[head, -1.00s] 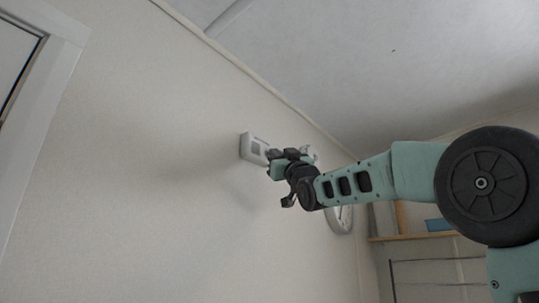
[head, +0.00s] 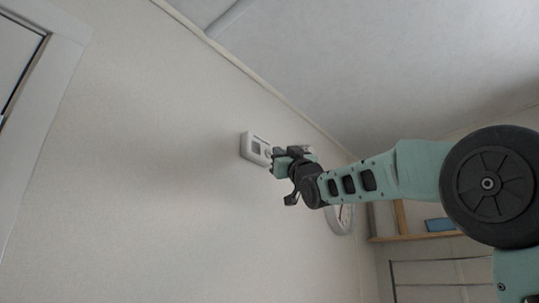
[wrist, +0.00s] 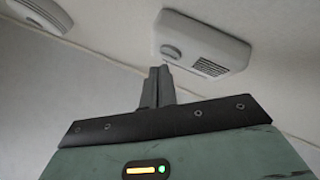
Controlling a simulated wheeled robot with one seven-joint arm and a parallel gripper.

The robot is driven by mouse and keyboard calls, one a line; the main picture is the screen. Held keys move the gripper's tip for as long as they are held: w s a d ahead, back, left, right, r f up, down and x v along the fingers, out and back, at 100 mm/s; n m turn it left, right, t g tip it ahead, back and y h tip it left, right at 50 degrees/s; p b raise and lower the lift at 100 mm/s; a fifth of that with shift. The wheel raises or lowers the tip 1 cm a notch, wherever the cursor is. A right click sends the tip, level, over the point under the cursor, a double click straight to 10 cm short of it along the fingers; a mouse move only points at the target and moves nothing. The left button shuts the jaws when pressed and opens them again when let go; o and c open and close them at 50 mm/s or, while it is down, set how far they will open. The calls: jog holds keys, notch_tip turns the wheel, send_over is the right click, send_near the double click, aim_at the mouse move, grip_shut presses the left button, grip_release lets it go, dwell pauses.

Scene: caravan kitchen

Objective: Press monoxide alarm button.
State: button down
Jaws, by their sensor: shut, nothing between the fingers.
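The white monoxide alarm (head: 247,147) is mounted on the wall left of my gripper (head: 276,156) in the head view. In the wrist view the alarm (wrist: 209,36) shows a round grey button (wrist: 171,53) at its left and a dark slotted grille at its right. My gripper (wrist: 161,70) is shut and empty. Its fingertips appear just below the button in the wrist view. A gap between the fingertips and the button cannot be judged for certain. In the head view my gripper covers the alarm's right end.
A round wall clock (head: 342,219) hangs beyond my arm, partly hidden by it. A wooden shelf (head: 412,237) with a blue item (head: 439,224) is at the right. A white door frame (head: 50,75) stands at the left.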

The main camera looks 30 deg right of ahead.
jog(key=s+d+b, duration=0.2)
jog(key=s, duration=0.3)
jog(key=shift+s, duration=0.35)
dwell(1.0)
